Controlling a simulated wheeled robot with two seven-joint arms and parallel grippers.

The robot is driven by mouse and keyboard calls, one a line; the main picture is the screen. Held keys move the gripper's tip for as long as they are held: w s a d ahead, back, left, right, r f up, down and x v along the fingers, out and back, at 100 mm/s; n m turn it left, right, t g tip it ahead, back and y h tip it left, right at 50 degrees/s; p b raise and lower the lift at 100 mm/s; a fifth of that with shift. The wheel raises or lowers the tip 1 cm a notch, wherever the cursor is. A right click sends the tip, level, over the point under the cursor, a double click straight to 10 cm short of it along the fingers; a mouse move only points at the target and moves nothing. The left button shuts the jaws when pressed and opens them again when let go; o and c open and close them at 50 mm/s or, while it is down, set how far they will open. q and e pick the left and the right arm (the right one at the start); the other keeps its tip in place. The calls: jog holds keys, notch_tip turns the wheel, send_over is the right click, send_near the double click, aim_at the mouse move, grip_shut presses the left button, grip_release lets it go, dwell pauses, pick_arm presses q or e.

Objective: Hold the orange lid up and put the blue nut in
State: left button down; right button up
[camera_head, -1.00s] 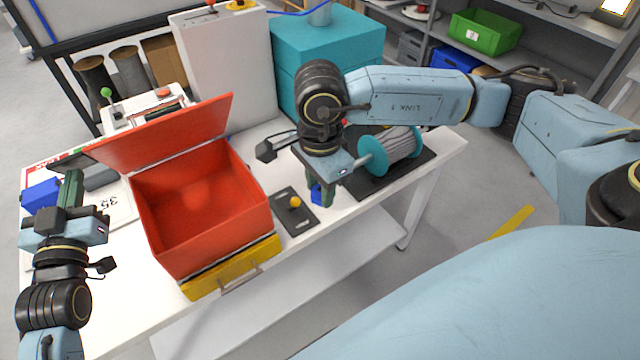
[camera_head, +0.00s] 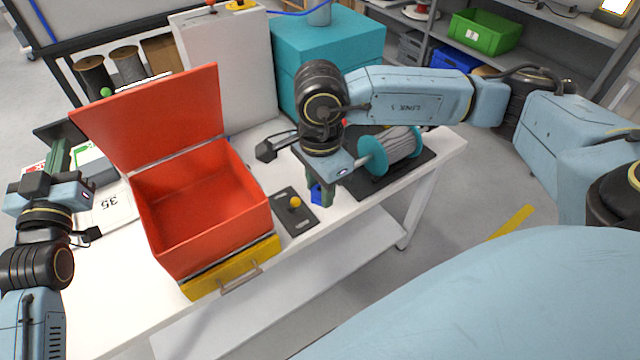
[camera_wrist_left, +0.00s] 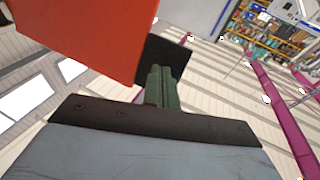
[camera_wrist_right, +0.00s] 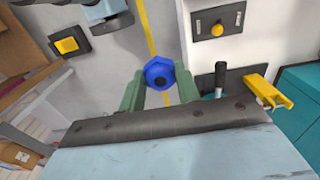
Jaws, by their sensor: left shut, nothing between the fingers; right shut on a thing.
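The orange lid (camera_head: 155,115) stands raised and tilted at the back-left side of the open orange box (camera_head: 168,250). A dark tab (camera_wrist_left: 165,58) juts from the lid's edge in the left wrist view. My left gripper (camera_head: 60,155) is shut and empty, with its green fingers against or just under this tab; exact contact is unclear. In the left wrist view the fingers (camera_wrist_left: 161,82) are together. My right gripper (camera_head: 320,190) is shut on the blue nut (camera_wrist_right: 159,73), right of the box. The nut also shows partly in the head view (camera_head: 316,194).
The box sits above a yellow drawer (camera_head: 232,270) with a handle. A dark plate with a yellow knob (camera_head: 295,202) lies between box and right gripper. A cable reel (camera_head: 390,152) stands on a black mat at the right. The box interior looks empty.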

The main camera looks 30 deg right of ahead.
jog(key=w+a+n, duration=0.1)
jog(key=w+a, duration=0.1)
jog(key=w, duration=0.1)
jog(key=w+a+f+n, duration=0.1)
jog(key=w+a, duration=0.1)
jog(key=w, duration=0.1)
jog(key=w+a+n, duration=0.1)
jog(key=w+a, duration=0.2)
jog(key=w, duration=0.1)
jog(key=shift+f+n, duration=0.25)
jog(key=shift+n, duration=0.05)
jog(key=w+a+n, duration=0.5)
jog(key=w+a, duration=0.2)
jog(key=a, duration=0.3)
jog(key=shift+w+f, duration=0.15)
jog(key=shift+f, duration=7)
jog(key=o, duration=1.1)
